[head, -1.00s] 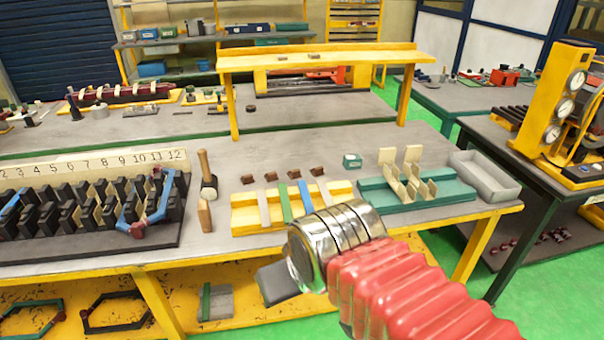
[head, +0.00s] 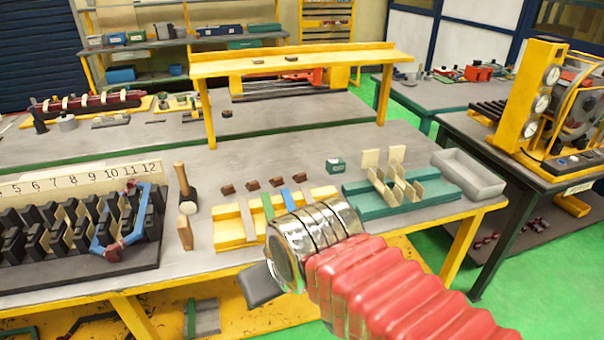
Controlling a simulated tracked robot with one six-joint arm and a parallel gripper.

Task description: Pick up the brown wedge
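Several small brown wedge-like blocks stand in a row on the grey bench behind the yellow tray: the leftmost brown block (head: 227,189), a second brown block (head: 252,184), a third brown block (head: 276,181) and the rightmost brown block (head: 301,178). I cannot tell which one the task means. My gripper (head: 262,286) shows only as a dark grey part beyond the metal wrist, in front of the bench's front edge and apart from the blocks. Its fingers are not clear, so I cannot tell whether it is open or shut.
The yellow tray (head: 231,229) holds grey, green and blue strips. The black slotted stator (head: 78,275) is at far left. A teal fixture (head: 430,197) and an empty grey tray (head: 480,187) are right.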

